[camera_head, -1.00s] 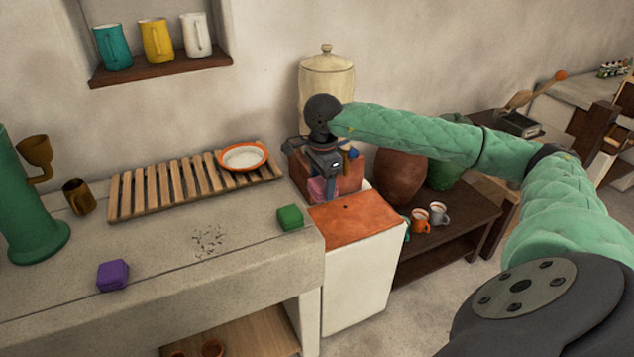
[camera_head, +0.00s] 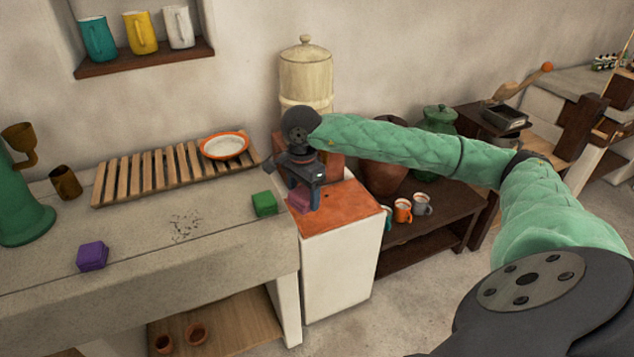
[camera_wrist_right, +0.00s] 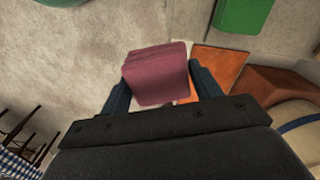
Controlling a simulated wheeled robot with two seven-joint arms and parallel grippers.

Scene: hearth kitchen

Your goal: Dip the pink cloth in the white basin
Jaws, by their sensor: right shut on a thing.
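My right gripper (camera_head: 304,194) is shut on the pink cloth (camera_head: 298,204), a small folded block. The cloth is over the orange top (camera_head: 345,212) of the white cabinet, near its left edge. I cannot tell in the head view whether it clears that surface. In the right wrist view the cloth (camera_wrist_right: 157,72) sits between the two fingers of the gripper (camera_wrist_right: 160,84). I cannot make out a white basin with certainty; a white dish with an orange rim (camera_head: 224,146) lies on the slatted rack. My left gripper is not in view.
A green block (camera_head: 264,204) sits at the counter's right end, close to the cloth. A purple block (camera_head: 92,256) lies near the front edge. A cream lidded urn (camera_head: 306,75) stands behind my gripper. Mugs (camera_head: 403,210) stand on the dark bench at right.

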